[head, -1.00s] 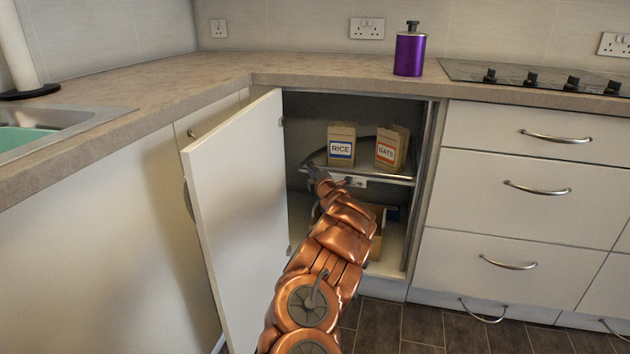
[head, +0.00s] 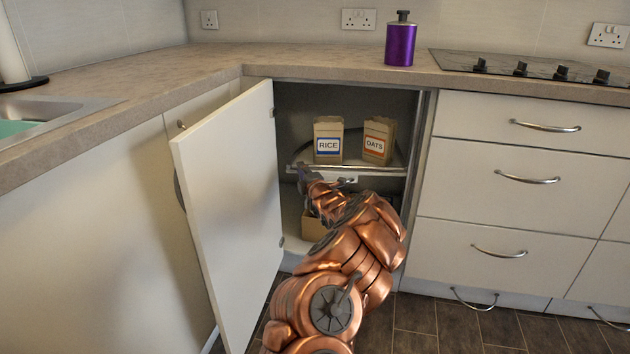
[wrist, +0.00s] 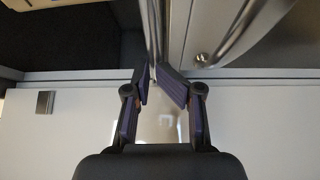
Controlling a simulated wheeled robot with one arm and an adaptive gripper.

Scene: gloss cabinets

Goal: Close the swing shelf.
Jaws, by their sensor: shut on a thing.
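The swing shelf (head: 375,171) is the upper grey shelf inside the open corner cabinet, with a metal rail along its front edge. It carries a box labelled RICE (head: 328,141) and a box labelled OATS (head: 378,141), both upright. My gripper (head: 302,174) is at the left end of the shelf's front edge. In the wrist view the fingertips (wrist: 156,86) come together on a metal rail (wrist: 153,40), taken to be the shelf's. The jaws are shut on it. The arm hides part of the lower cabinet.
The white cabinet door (head: 232,205) stands open left of my arm. A lower shelf holds a brown box (head: 313,226), partly hidden. Drawers (head: 520,180) with metal handles stand on the right. A purple flask (head: 400,42) and a hob (head: 530,68) are on the worktop.

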